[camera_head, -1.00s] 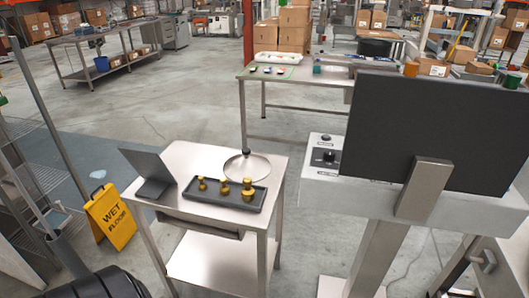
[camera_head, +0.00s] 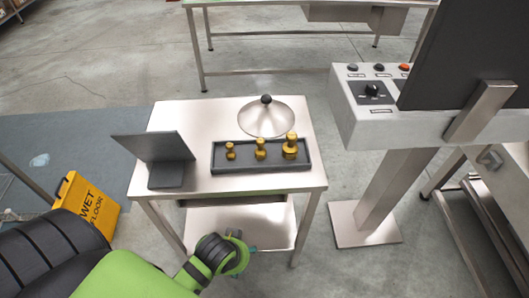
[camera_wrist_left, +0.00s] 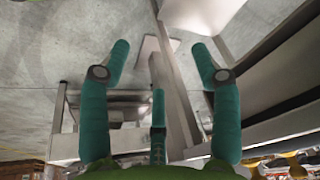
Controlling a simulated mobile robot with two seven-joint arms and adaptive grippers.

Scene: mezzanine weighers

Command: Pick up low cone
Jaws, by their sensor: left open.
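The low cone (camera_head: 265,118) is a shallow, shiny metal cone with a black knob on top. It sits point up at the back of the small steel table (camera_head: 185,115), behind the dark tray. My left gripper (camera_head: 246,252) is low in front of the table, below its top and well apart from the cone, partly hidden by its own wrist. In the left wrist view, its teal fingers (camera_wrist_left: 160,52) are spread wide with nothing between them. The cone cannot be made out in that view. My right gripper is not in view.
The dark tray (camera_head: 218,168) holds three brass weights in front of the cone. A dark angled panel (camera_head: 155,150) stands at the table's left. A grey console (camera_head: 350,118) with a large dark screen is at the right. A yellow wet-floor sign (camera_head: 88,205) stands at the left.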

